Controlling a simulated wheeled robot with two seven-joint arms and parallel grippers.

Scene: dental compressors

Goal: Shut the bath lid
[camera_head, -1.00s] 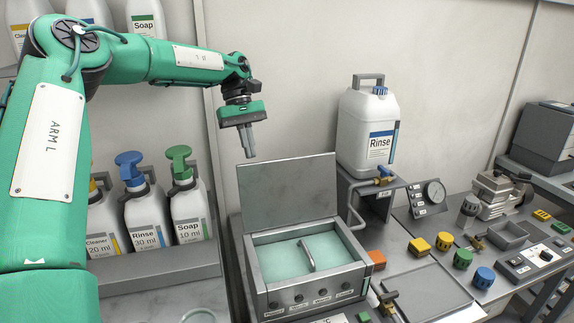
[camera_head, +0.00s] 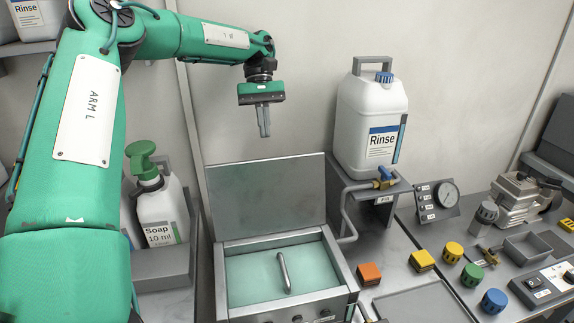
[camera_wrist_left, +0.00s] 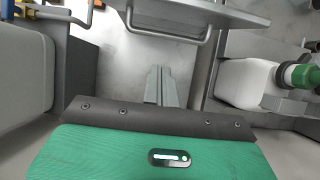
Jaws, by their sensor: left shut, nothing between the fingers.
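The bath (camera_head: 345,298) is a grey metal box with pale teal liquid and a slim metal bar in it. Its flat grey lid (camera_head: 268,200) stands open, upright along the back edge. My left gripper (camera_head: 264,132) points down, shut and empty, above the lid's top edge and apart from it. In the left wrist view, the shut fingers (camera_wrist_left: 157,78) hang close to a plate edge (camera_wrist_left: 225,12) with a thin bar handle (camera_wrist_left: 168,38), which looks like the lid's rear side. My right gripper is not in view.
A white Rinse canister (camera_head: 370,125) stands on a raised grey stand right of the lid. A Soap pump bottle (camera_head: 160,212) stands at the left. A gauge (camera_head: 446,194) and several coloured knobs and blocks lie on the right bench. The wall is close behind the lid.

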